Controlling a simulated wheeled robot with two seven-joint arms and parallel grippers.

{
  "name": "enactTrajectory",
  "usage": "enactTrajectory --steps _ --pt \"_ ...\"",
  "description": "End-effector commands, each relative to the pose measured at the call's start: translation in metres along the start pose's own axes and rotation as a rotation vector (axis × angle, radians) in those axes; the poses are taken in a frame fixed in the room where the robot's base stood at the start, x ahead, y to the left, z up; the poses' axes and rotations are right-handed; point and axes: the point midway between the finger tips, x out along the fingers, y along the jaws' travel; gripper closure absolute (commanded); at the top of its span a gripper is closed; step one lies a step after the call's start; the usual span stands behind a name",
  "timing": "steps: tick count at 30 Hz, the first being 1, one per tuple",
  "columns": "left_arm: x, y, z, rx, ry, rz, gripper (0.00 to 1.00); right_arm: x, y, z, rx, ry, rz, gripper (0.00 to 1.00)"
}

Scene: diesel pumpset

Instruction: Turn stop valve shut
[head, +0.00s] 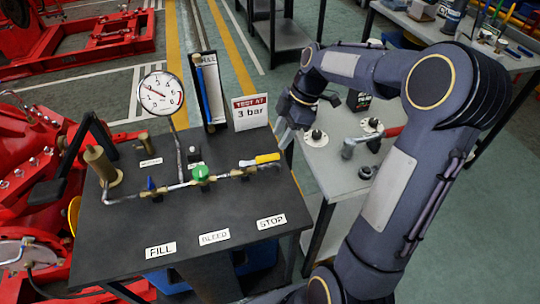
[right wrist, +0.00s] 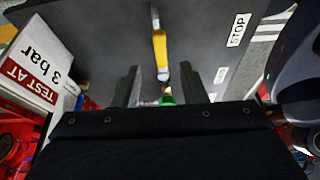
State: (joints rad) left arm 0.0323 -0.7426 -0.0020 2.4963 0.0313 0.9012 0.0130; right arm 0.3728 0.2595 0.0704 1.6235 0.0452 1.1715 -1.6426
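The stop valve's yellow lever (head: 267,158) is at the right end of the pipe on the dark bench, lying roughly along the pipe. The STOP label (head: 271,221) is in front of it. My right gripper (head: 296,112) is above the bench's right edge, behind the lever. In the right wrist view its two fingers (right wrist: 163,86) are apart, with nothing held. The yellow lever (right wrist: 160,52) shows beyond and between them, apparently untouched. The green valve knob (head: 201,173) is partly hidden in the wrist view. My left gripper is not in view.
A blue valve handle (head: 151,184) and a pressure gauge (head: 160,92) are on the left part of the pipework. The "TEST AT 3 bar" sign (head: 251,112) stands close beside my right gripper. A grey side table (head: 335,165) with fittings lies under my right arm.

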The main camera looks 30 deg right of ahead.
Motion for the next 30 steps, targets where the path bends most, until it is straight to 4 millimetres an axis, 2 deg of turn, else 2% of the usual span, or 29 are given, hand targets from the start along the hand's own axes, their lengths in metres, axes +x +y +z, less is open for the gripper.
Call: enactTrajectory --steps 6,12,23,30 --pt "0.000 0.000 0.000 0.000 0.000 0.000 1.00 0.037 -0.002 -0.001 0.001 0.000 -0.005 0.62" --pt "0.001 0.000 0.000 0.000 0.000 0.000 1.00 0.060 -0.001 -0.001 0.002 0.000 -0.002 0.62" --pt "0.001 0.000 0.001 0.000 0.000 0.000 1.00 0.066 -0.001 -0.001 0.003 -0.001 0.001 0.62" --pt "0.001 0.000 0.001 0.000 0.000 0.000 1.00 0.065 -0.001 -0.001 0.003 -0.001 0.001 0.93"
